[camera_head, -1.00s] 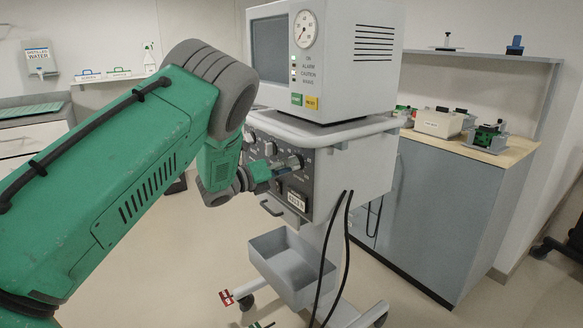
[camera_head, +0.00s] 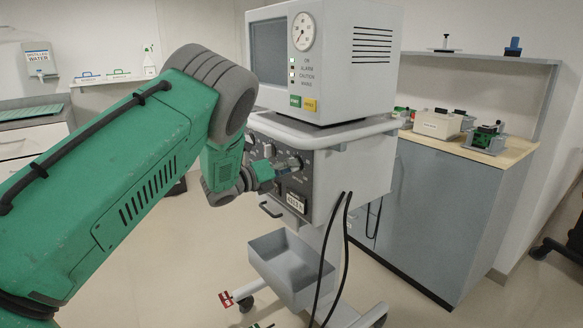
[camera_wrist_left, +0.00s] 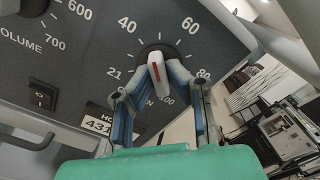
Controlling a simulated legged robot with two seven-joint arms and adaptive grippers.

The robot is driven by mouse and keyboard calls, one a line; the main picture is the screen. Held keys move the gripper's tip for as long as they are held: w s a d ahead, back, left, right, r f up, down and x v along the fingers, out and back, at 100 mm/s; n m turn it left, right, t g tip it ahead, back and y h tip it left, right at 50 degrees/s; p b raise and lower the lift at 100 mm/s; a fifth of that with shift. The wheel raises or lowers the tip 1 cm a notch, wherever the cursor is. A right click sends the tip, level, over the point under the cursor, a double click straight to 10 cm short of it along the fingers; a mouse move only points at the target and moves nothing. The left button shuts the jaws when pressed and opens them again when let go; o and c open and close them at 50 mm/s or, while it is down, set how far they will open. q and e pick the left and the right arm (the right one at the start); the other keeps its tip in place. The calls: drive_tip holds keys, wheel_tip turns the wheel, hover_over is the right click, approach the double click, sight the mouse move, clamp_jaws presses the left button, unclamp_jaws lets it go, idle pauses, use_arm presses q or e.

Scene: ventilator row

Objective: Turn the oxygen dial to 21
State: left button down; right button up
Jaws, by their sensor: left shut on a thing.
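The oxygen dial shows in the left wrist view as a pale knob (camera_wrist_left: 157,88) with a red mark, on a dark panel (camera_wrist_left: 85,55) printed 21, 40, 60, 80 and 100. The red mark lies toward the upper end of the knob, roughly facing the gap between 40 and 60; its exact reading is hard to tell. My left gripper (camera_wrist_left: 157,76) is shut on the knob, one blue-padded finger on each side. In the head view my left gripper (camera_head: 288,166) is at the ventilator's front panel and hides the dial. My right gripper is not in view.
The ventilator (camera_head: 355,165) stands on a wheeled base with a grey bin (camera_head: 290,268) below and black hoses (camera_head: 347,240) hanging in front. In the wrist view a rocker switch (camera_wrist_left: 43,94) and part of the volume dial (camera_wrist_left: 33,6) are left of the knob. A counter (camera_head: 440,200) stands behind right.

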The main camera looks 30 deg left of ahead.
use_arm(q)
drive_tip(key=n+p, duration=0.1)
drive_tip(key=n, duration=0.3)
drive_tip(key=shift+n+p, duration=0.3)
drive_tip(key=n+p, duration=0.1)
drive_tip(key=n, duration=0.3)
drive_tip(key=shift+s+p, duration=0.1)
drive_tip(key=shift+p, duration=0.25)
drive_tip(key=n+p, duration=0.1)
drive_tip(key=n, duration=0.4)
drive_tip(key=shift+p, duration=0.35)
drive_tip(key=shift+f+n+p, duration=0.1)
drive_tip(key=shift+n+p, duration=0.5)
drive_tip(key=shift+n, duration=1.3)
drive_tip(key=shift+f, duration=0.1)
drive_tip(key=c, duration=1.6)
unclamp_jaws()
drive_tip(key=shift+a, duration=0.15)
